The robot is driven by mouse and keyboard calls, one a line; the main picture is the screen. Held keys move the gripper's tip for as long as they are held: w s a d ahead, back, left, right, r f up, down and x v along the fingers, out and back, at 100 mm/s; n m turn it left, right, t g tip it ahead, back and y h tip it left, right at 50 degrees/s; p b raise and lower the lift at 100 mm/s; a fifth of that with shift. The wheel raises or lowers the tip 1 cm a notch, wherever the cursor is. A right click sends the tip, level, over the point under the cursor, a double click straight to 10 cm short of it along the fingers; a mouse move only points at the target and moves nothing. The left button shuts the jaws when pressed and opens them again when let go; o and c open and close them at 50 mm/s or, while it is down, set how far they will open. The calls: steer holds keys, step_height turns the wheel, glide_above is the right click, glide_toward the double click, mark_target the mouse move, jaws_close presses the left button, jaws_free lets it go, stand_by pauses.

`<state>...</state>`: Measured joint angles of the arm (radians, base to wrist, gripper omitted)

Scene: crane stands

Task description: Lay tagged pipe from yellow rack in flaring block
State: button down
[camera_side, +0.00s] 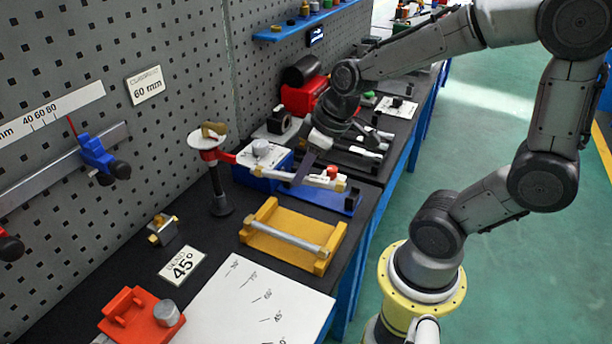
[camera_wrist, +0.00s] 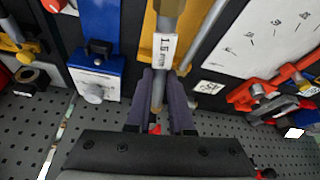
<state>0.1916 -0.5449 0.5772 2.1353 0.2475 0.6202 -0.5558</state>
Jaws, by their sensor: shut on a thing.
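My gripper (camera_side: 305,168) is shut on the tagged pipe and holds it in the air above the bench. In the wrist view the tagged pipe (camera_wrist: 158,95) lies between the dark fingers (camera_wrist: 160,100), with a white lettered tag (camera_wrist: 163,48) and a brass-coloured end ahead of them. In the side view the white tag (camera_side: 319,179) shows beside the fingertips. The yellow rack (camera_side: 265,240) stands nearer the side camera, with another grey pipe (camera_side: 285,237) lying across it. I cannot tell for certain which fixture is the flaring block; a blue block with a white top (camera_side: 265,154) stands beside the gripper.
A blue tray (camera_side: 325,198) lies below the held pipe. A red-topped stand (camera_side: 215,155) is left of the blue block. A small grey-and-brass block (camera_side: 163,230), a 45° sign (camera_side: 182,264) and a red fixture (camera_side: 135,312) stand nearer. White paper (camera_side: 250,305) covers the front bench.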

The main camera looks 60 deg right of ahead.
steer(key=d+f+m, duration=0.1)
steer(key=d+m, duration=0.1)
steer(key=d, duration=1)
steer(key=shift+w+f+h, duration=0.2)
steer(key=shift+h, duration=0.2)
steer(key=shift+f, duration=4.25)
steer(key=c, duration=0.7)
jaws_free()
